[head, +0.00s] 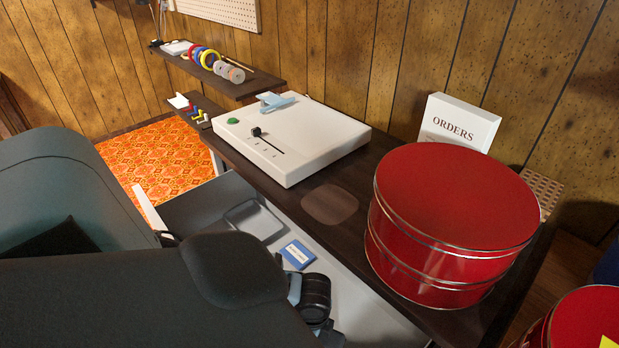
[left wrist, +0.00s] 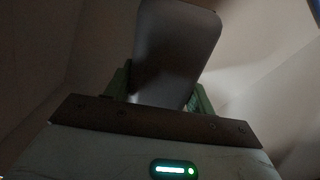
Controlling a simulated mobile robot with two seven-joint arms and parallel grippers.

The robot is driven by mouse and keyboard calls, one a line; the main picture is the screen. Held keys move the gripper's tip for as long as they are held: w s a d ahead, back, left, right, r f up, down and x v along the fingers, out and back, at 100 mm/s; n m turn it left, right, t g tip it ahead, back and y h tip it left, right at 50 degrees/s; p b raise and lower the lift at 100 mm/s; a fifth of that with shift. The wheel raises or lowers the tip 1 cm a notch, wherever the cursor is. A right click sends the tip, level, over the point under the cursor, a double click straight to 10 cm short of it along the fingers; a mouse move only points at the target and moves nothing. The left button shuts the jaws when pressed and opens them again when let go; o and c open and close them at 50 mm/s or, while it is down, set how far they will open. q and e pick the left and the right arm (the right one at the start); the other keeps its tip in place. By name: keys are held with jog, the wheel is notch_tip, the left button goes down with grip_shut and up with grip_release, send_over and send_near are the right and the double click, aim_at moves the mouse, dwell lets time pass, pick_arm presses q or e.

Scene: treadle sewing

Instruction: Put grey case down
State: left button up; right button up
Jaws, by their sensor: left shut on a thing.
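In the left wrist view, the grey case (left wrist: 178,50) is a smooth slab with rounded corners. It stands up between the green fingers of my left gripper (left wrist: 162,92), which is shut on it. Pale walls surround it there; whether it touches anything below is hidden. In the head view, my dark left arm covers the lower left, and the gripper's fingers and the held case cannot be made out. My right gripper is in neither view.
An open pale drawer (head: 358,308) under the dark table holds a blue box (head: 298,253) and a grey, tray-like shape (head: 256,220). On the table stand a white sewing unit (head: 318,135), a large red tin (head: 450,220) and a white ORDERS box (head: 460,124).

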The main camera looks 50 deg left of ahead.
pick_arm(q)
jog(key=shift+f, duration=0.45)
jog(key=shift+f+b, duration=0.5)
jog(key=shift+f, duration=1.3)
jog(key=shift+f, duration=0.1)
jog(key=shift+f, duration=0.1)
jog(key=o, duration=1.2)
notch_tip(320, 180, up, 12)
jog(key=p, duration=0.2)
jog(key=shift+f+p, duration=0.15)
jog(key=shift+p, duration=0.2)
jog(key=shift+r, duration=0.35)
